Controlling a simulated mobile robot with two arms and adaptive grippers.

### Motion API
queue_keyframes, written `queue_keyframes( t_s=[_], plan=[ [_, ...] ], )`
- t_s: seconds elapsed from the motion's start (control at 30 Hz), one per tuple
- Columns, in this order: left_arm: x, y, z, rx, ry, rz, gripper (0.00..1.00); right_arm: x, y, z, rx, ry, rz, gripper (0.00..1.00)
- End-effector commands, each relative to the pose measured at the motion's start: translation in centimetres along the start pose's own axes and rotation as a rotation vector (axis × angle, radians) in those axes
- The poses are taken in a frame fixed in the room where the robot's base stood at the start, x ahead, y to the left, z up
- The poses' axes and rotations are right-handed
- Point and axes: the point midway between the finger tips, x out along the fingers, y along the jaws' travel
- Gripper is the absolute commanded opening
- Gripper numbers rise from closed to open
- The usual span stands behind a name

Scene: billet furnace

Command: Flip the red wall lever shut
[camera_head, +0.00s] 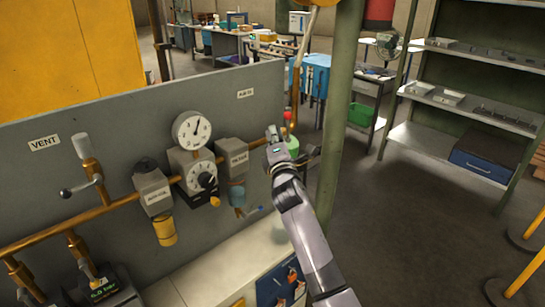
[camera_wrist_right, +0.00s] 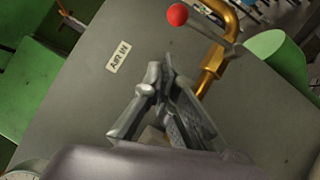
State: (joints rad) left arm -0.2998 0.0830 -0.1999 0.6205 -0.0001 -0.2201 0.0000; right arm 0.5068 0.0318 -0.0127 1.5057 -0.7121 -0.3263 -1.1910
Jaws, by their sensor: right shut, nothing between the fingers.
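The red ball knob (camera_head: 287,115) of the wall lever shows at the right edge of the grey panel in the head view. In the right wrist view the red knob (camera_wrist_right: 177,14) is at the top, on a thin grey lever arm (camera_wrist_right: 212,33) that runs down right to a brass pipe (camera_wrist_right: 213,70). My right gripper (camera_head: 271,132) is shut and empty, in front of the panel beside the knob. In the wrist view the right gripper (camera_wrist_right: 160,72) points at the panel, below the knob and apart from it in the picture. My left gripper is not in view.
The grey panel (camera_head: 110,110) carries gauges, brass pipes (camera_head: 120,210) and an AIR IN label (camera_head: 245,93). A VENT handle (camera_head: 80,187) is at the left. A green post (camera_head: 343,110) stands right of my arm. Shelves (camera_head: 470,100) stand farther back right, with open floor before them.

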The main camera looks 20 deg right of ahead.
Motion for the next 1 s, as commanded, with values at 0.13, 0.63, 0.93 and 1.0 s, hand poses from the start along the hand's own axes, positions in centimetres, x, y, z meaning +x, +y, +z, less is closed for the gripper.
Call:
queue_keyframes(
  t_s=[0.13, 0.63, 0.93, 1.0],
  plan=[
    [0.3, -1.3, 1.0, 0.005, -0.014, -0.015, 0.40, -1.6, 0.1, 0.0, -0.002, 0.000, 0.002, 0.00],
    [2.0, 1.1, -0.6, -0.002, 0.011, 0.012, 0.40, -8.5, 1.1, 0.1, -0.001, 0.002, 0.002, 0.00],
    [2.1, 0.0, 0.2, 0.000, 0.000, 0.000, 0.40, -9.6, 1.4, 0.1, 0.000, 0.001, 0.001, 0.00],
    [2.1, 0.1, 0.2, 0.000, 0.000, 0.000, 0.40, -9.6, 1.4, 0.1, 0.000, 0.001, 0.001, 0.00]
  ],
)
